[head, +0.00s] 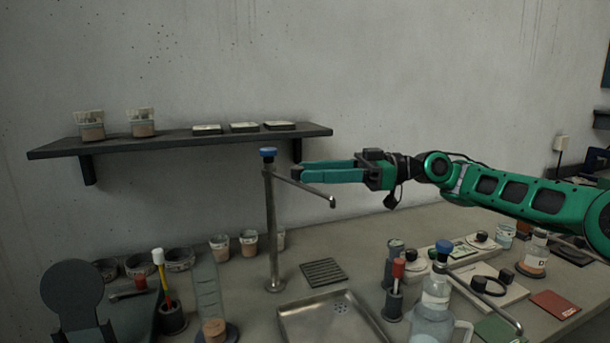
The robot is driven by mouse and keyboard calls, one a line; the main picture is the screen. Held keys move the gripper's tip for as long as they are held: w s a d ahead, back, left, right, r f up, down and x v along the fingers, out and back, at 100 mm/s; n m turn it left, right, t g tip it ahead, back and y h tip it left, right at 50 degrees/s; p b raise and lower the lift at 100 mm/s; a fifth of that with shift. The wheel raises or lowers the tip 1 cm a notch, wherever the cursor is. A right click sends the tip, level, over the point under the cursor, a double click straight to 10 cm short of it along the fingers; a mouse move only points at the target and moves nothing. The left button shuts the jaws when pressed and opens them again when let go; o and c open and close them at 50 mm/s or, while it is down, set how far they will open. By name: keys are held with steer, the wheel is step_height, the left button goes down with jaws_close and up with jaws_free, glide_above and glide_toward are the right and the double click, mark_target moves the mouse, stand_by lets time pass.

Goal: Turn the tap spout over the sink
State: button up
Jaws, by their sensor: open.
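The tap is a grey metal post (271,230) with a blue cap (268,153), standing upright at the back left corner of the sink. Its thin spout (312,190) slants to the right from near the top and ends in a short downturned tip. The metal sink (300,313) is at the bottom of the view, cut off by the lower edge. My green gripper (296,171) comes in from the right and points left. Its jaws are open, with the tips close to the upper post and just above the spout. Whether they touch the tap cannot be told.
A dark wall shelf (180,143) with cups and flat boxes is behind. A drain grate (323,272) lies right of the post. Bottles and a pitcher (435,325) crowd the right of the sink; a measuring cylinder (206,285) and cups stand left.

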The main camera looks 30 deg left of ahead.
steer(key=v, duration=0.7)
steer(key=shift+w+d, duration=0.2)
steer(key=shift+w, duration=0.15)
